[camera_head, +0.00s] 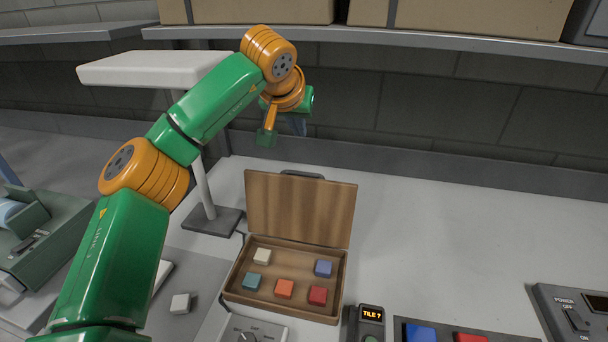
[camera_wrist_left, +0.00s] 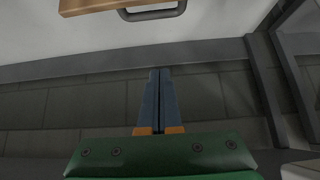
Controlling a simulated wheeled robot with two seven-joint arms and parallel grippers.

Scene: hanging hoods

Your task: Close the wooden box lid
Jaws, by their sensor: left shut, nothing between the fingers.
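The wooden box (camera_head: 240,294) stands open on the white table, with several coloured blocks inside. Its lid (camera_head: 300,208) stands up at the back, leaning slightly away, with a dark handle (camera_head: 302,174) on its top edge. In the left wrist view, the lid's edge (camera_wrist_left: 90,6) and the handle (camera_wrist_left: 155,13) show at the top. My left gripper (camera_head: 297,126) is behind and above the lid, apart from it, partly hidden by its own wrist in the head view. In the left wrist view its fingers (camera_wrist_left: 159,75) are shut and empty. My right gripper is not in view.
A white-topped stand (camera_head: 205,195) rises left of the box. A loose white block (camera_head: 180,303) lies at the lower left. A small display (camera_head: 371,315) and a tray with coloured tiles (camera_head: 440,332) are at front right. The table right of the lid is clear.

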